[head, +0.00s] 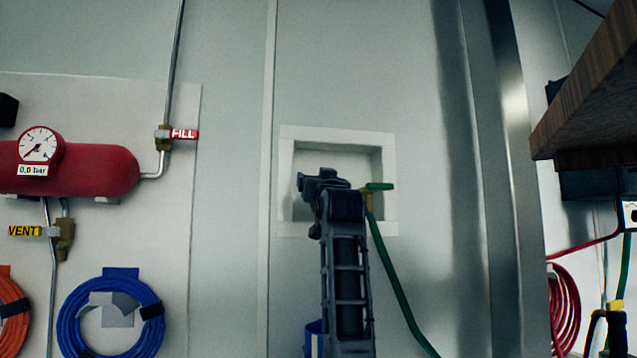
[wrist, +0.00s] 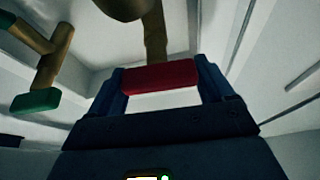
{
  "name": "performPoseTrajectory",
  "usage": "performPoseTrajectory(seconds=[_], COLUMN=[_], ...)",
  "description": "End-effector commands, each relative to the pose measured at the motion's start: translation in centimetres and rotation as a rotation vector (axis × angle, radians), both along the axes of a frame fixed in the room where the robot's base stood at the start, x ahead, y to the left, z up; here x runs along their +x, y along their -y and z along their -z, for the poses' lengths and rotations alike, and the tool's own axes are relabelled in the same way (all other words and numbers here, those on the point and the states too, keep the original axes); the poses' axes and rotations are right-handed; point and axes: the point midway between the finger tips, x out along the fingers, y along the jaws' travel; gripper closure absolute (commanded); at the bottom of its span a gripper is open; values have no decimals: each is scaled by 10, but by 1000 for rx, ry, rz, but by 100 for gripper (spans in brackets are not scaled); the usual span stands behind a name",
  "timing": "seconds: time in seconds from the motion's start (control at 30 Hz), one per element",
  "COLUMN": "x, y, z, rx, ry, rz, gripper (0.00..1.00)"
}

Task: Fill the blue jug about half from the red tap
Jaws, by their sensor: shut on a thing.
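My gripper (wrist: 160,84) is shut on the red tap's handle (wrist: 160,75), which lies across between the two fingers in the wrist view. A brass stem (wrist: 155,38) runs up from the handle to the tap's body. In the head view my gripper (head: 322,180) is at the wall recess (head: 338,133), and my arm hides the red tap. A blue thing with a pale strip, apparently the blue jug (head: 314,340), shows partly beside my arm at the bottom; its inside and any water in it cannot be seen.
A green-handled tap (head: 379,186) is close by on the right of the recess, with a green hose (head: 395,270) hanging down; its handle shows left in the wrist view (wrist: 36,100). A red tank (head: 90,170) and blue coil (head: 70,320) are left. A wooden shelf (head: 590,90) juts in right.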

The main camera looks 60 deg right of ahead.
Motion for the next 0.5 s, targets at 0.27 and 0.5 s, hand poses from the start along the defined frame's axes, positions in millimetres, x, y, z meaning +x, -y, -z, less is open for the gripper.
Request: performPoseTrajectory(seconds=[0.27, 0.5], x=[1, 0], y=[-1, 0], z=[0, 0], rx=[122, 249], ry=[143, 291], rz=[-3, -4], gripper=[49, 49])
